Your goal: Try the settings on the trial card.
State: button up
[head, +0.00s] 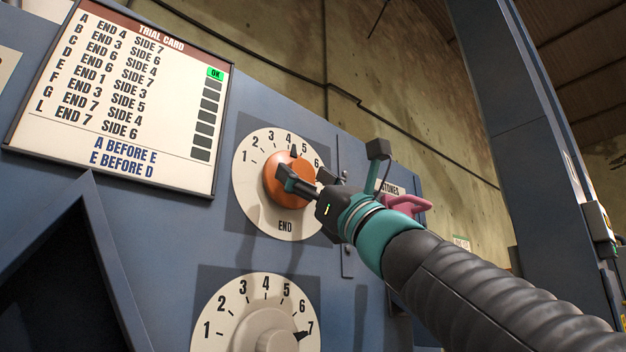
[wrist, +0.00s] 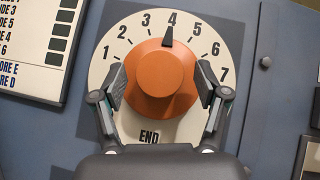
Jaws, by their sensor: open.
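The trial card (head: 120,85) lists END and SIDE settings for several lettered rows, with "A before E" and "E before D" below. A green OK (head: 215,74) lights beside the top row, A, END 4 SIDE 7; the other marks are dark. The END dial (head: 258,215) has an orange knob (wrist: 155,85) whose dark pointer is at 4. My gripper (head: 305,184) is open, its fingers on either side of the knob in the wrist view; I cannot tell whether they touch it. A lower dial (head: 215,310) has its pointer at 7; its label is out of view.
A pink handle (head: 408,205) sits behind my gripper, near a partly hidden label (head: 388,190). A blue post (head: 510,120) stands at the right. A dark peaked opening (head: 60,285) is at lower left of the blue panel.

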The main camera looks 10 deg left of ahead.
jog(key=shift+w+a+r, duration=0.25)
jog(key=shift+a+r, duration=0.2)
jog(key=shift+r, duration=0.05)
jog(key=c, duration=1.2)
jog(key=n+g+p, duration=0.1)
jog(key=n+g, duration=0.2)
jog(key=n+g+y+p, duration=0.1)
jog(key=n+g, duration=0.2)
jog(key=n, duration=0.1)
jog(key=shift+r+p, duration=0.2)
jog(key=shift+p, duration=0.1)
jog(key=shift+f+n+g+p, duration=0.15)
jog(key=shift+n+g+p, duration=0.3)
jog(key=shift+n+g, duration=0.95)
jog(key=o, duration=1.2)
jog(key=shift+f, duration=0.1)
jog(key=v, duration=1.2)
